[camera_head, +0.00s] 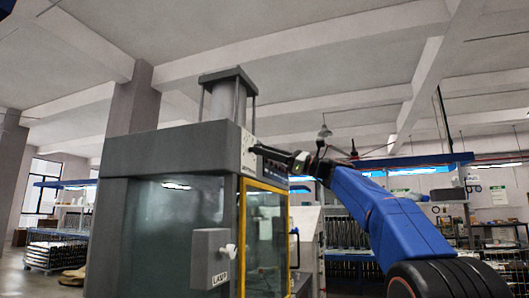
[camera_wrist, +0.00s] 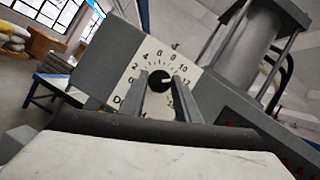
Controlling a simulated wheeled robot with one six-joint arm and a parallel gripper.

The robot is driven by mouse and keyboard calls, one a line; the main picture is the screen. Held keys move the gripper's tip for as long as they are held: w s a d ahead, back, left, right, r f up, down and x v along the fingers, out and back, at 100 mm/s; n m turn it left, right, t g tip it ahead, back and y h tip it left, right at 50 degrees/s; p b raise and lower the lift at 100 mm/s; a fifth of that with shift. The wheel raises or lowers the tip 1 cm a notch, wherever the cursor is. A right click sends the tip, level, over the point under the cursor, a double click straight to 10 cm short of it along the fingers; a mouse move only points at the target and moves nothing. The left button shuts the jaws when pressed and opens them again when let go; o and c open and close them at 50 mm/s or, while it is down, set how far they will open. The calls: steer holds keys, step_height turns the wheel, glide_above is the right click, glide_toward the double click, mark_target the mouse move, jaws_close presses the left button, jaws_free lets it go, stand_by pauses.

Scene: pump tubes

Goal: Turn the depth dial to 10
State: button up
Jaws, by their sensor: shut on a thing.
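The depth dial (camera_wrist: 160,81) is a round black knob on a white panel (camera_wrist: 151,55) with printed numbers, among them 2, 4, 6, 8 and 10. A small pale mark on the knob points right, near the upper-right numbers; the exact value is too small to read. My gripper (camera_wrist: 160,88) has one finger on each side of the knob and is shut on it. In the head view my gripper (camera_head: 262,150) reaches left to the panel (camera_head: 249,152) at the machine's upper right edge. The knob is hidden there.
The panel is on a grey machine (camera_head: 170,150) with a cylinder (camera_head: 228,100) on top. Below the panel is a yellow-framed door (camera_head: 264,240). A grey box with a lever (camera_head: 211,258), labelled LAMP, sticks out at the front. Shelves stand behind.

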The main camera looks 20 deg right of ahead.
steer(key=shift+w+d+r+n+g, duration=0.1)
steer(key=shift+n+g, duration=0.5)
steer(key=shift+n, duration=0.75)
steer(key=shift+n+g, duration=0.6)
steer(key=shift+n, duration=0.75)
steer(key=o, duration=1)
steer(key=v, duration=1.7)
steer(key=shift+d, duration=0.2)
